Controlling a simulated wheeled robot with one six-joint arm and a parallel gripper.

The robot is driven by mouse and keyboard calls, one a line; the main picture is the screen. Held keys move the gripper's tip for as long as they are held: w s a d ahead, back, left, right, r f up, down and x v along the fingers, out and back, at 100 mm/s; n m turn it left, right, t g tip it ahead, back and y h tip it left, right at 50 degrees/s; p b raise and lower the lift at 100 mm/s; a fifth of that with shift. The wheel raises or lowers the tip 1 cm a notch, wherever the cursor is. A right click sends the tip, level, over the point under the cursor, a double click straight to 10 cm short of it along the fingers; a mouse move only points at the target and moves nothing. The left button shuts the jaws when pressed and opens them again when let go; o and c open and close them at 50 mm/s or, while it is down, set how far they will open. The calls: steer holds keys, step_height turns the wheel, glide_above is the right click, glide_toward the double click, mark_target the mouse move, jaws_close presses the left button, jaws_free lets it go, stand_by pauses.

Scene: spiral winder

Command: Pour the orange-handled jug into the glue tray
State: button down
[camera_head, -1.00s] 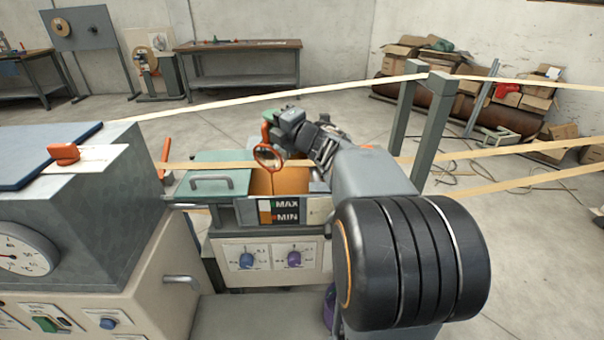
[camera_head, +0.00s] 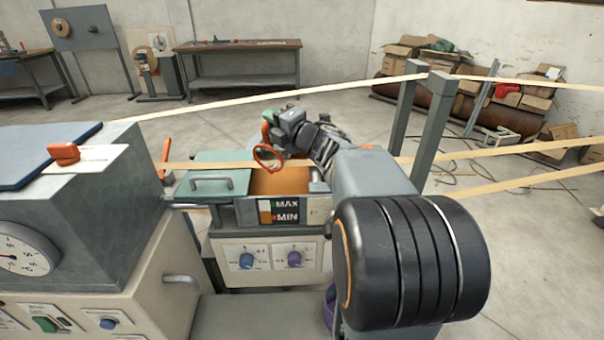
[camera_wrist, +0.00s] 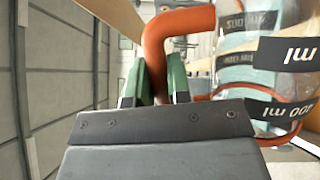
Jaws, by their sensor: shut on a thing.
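The orange-handled jug (camera_wrist: 240,62) is clear with black ml bands in the wrist view. Its orange handle (camera_wrist: 175,24) passes between the green fingertips of my gripper (camera_wrist: 156,86), which is shut on it. In the head view my gripper (camera_head: 277,136) holds the jug above the glue tray, and the jug's orange rim (camera_head: 268,158) is tipped over toward the camera. The glue tray (camera_head: 243,212) holds orange-brown glue and has a MAX/MIN gauge on its front. No clear stream shows below the rim. The jug's contents cannot be made out.
A green lid with a handle (camera_head: 212,184) covers the tray's left part. A pale strip (camera_head: 215,164) runs behind the jug, and more strips cross to a grey post frame (camera_head: 436,130) at right. The grey machine housing (camera_head: 90,200) stands at left.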

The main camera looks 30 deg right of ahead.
steer(key=shift+r, duration=0.1)
steer(key=shift+w+d+r+m+p, duration=0.15)
steer(key=shift+w+d+m+p, duration=0.15)
steer(key=shift+p, duration=0.65)
steer(key=d+m+p, duration=0.1)
steer(key=p, duration=0.1)
steer(key=w+d+m+p, duration=0.1)
steer(key=p, duration=0.1)
steer(key=shift+w+d+g, duration=0.1)
steer(key=shift+d+g, duration=0.1)
steer(key=shift+g, duration=0.1)
steer(key=shift+w+d+f+m+p, duration=0.35)
steer(key=shift+d+m+p, duration=0.15)
steer(key=shift+p, duration=0.4)
steer(key=shift+d+f, duration=0.15)
steer(key=shift+f, duration=0.1)
steer(key=shift+r+p, duration=0.1)
steer(key=shift+p, duration=0.2)
